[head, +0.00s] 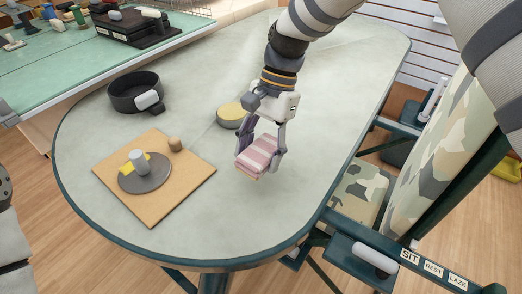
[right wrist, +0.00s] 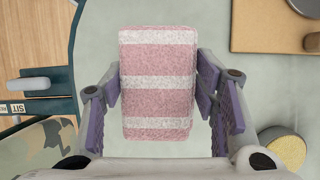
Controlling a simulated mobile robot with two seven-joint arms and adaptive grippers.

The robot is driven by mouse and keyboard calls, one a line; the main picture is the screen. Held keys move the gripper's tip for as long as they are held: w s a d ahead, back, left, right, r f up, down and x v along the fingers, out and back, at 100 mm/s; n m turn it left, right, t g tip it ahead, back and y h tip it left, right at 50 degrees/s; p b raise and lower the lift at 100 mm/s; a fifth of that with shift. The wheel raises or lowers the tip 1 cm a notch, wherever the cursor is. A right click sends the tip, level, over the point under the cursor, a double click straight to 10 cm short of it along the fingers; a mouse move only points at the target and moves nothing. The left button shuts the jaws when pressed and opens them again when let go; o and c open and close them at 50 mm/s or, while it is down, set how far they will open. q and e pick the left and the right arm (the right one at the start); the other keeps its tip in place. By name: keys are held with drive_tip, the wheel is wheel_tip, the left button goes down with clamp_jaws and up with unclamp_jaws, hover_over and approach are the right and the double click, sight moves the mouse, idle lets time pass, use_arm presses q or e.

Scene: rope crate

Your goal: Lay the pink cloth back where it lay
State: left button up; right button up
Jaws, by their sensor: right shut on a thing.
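The pink cloth (head: 257,155) is a folded block with white stripes, near the right part of the grey table. My right gripper (head: 261,150) is shut on it, one finger on each side. In the right wrist view the cloth (right wrist: 158,85) stands between the purple-padded fingers of my gripper (right wrist: 165,105). It appears to be held a little above the table top, but the exact gap is hard to tell. Part of my left arm shows at the left edge of the head view; its gripper does not show.
A wooden board (head: 190,187) carries a dark disc (head: 145,187) with a pale cylinder and a small brown knob. A black pan (head: 122,98) and a round yellow-topped tin (head: 231,111) stand behind. A camouflage chair (head: 358,190) is beside the table's right edge. The table's front is clear.

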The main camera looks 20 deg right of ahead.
sight(269, 140)
use_arm(q)
drive_tip(key=shift+s+f+b, duration=0.5)
drive_tip(key=shift+s+f, duration=0.1)
drive_tip(key=shift+s, duration=0.05)
use_arm(e)
drive_tip(key=shift+f, duration=3.05)
use_arm(q)
drive_tip(key=shift+s+f+g, duration=0.15)
drive_tip(key=shift+g, duration=0.15)
use_arm(e)
drive_tip(key=shift+f, duration=0.5)
drive_tip(key=o, duration=1.1)
drive_tip(key=v, duration=1.2)
